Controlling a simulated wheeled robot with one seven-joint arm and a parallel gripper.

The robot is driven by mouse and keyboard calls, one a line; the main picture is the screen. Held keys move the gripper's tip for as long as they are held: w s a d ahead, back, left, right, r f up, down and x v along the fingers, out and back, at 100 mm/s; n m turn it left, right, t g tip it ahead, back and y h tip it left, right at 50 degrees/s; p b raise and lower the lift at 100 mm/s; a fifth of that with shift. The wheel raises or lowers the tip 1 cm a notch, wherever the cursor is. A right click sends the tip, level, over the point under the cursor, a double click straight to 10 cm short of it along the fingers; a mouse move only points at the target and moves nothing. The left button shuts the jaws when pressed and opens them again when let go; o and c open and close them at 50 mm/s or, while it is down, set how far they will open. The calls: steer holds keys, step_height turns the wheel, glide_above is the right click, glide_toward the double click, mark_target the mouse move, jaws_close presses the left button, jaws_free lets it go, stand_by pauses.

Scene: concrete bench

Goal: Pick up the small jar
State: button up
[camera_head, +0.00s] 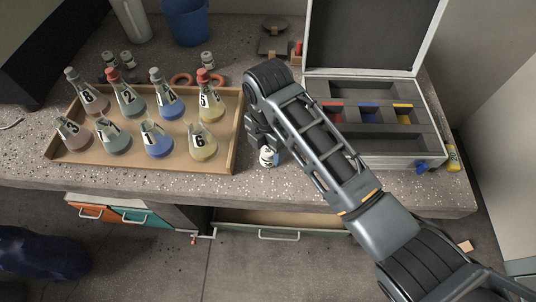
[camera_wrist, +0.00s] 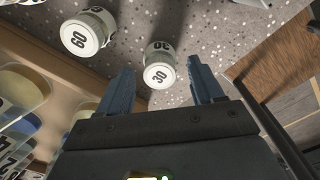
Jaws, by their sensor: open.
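In the wrist view a small white jar marked 30 (camera_wrist: 158,70) stands on the speckled bench, just beyond the fingertips and between them in the picture. A second white jar marked 60 (camera_wrist: 84,34) looks bigger and stands to its upper left. My gripper (camera_wrist: 160,82) is open and empty, with one finger on each side of the 30 jar's image; no contact shows. In the head view a white jar (camera_head: 267,157) shows just below my gripper (camera_head: 257,136); I cannot tell its number there. The other jar is not clearly seen there, perhaps behind my arm.
A wooden tray (camera_head: 235,150) with several numbered flasks lies close on the left. An open case (camera_head: 400,157) with coloured items stands on the right, beneath my arm. Several small bottles and a blue cup (camera_head: 187,22) stand at the back. The bench's front edge is near.

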steer(key=shift+c, duration=0.2)
steer(key=c, duration=1.1)
steer(key=shift+r, duration=0.1)
